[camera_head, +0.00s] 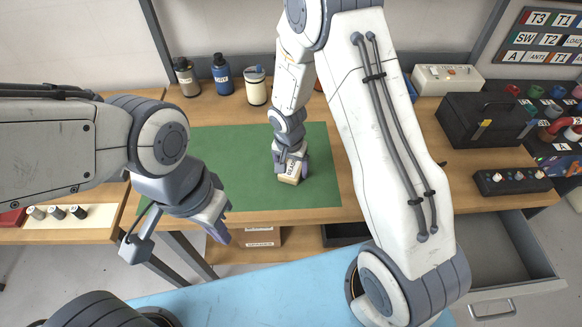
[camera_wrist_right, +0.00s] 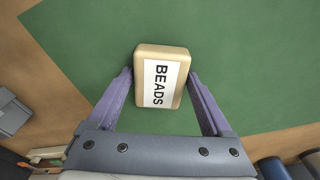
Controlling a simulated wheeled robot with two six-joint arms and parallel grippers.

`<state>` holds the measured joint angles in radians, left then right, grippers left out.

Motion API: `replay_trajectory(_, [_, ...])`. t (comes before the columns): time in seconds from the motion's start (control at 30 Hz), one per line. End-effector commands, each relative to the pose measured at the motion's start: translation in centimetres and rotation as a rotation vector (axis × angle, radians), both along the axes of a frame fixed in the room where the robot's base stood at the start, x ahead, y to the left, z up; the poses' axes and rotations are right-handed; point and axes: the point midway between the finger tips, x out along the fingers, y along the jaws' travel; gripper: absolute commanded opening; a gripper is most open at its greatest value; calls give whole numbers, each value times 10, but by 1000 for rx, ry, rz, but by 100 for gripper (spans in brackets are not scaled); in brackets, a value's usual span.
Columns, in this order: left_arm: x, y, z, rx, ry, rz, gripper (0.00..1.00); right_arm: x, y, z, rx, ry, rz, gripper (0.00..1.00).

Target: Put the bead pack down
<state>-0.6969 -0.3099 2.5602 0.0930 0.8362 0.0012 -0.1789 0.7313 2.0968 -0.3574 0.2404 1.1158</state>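The bead pack is a small tan block with a white label reading BEADS (camera_wrist_right: 161,82). In the head view the bead pack (camera_head: 289,179) is at the green mat (camera_head: 240,180), right of its middle; I cannot tell whether it touches the mat. My right gripper (camera_wrist_right: 160,74) has one purple finger on each side of the pack, its fingertips against the sides. In the head view the right gripper (camera_head: 291,168) points down over the pack and partly hides it. My left gripper (camera_head: 219,222) hangs in front of the table's edge, with nothing visible in it; its finger gap is unclear.
Bottles and a jar (camera_head: 256,87) stand at the back of the wooden table. A black case (camera_head: 487,122) and a knobbed box (camera_head: 512,180) are on the right. An open drawer (camera_head: 490,260) juts out at front right. The mat's left part is clear.

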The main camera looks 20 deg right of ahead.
Motion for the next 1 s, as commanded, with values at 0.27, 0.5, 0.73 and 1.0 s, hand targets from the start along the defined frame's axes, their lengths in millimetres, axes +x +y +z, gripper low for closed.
replay_trajectory(0.27, [0,0,2,0,0,0,0,0,0,1,0,0,0,100])
replay_trajectory(0.5, [0,0,2,0,0,0,0,0,1,25,1,-6,-1,100])
replay_trajectory(0.73, [0,0,-6,0,0,0,0,-6,5,73,1,-7,1,100])
replay_trajectory(1.0, [0,0,-12,0,0,-1,0,-10,8,114,1,-4,1,100])
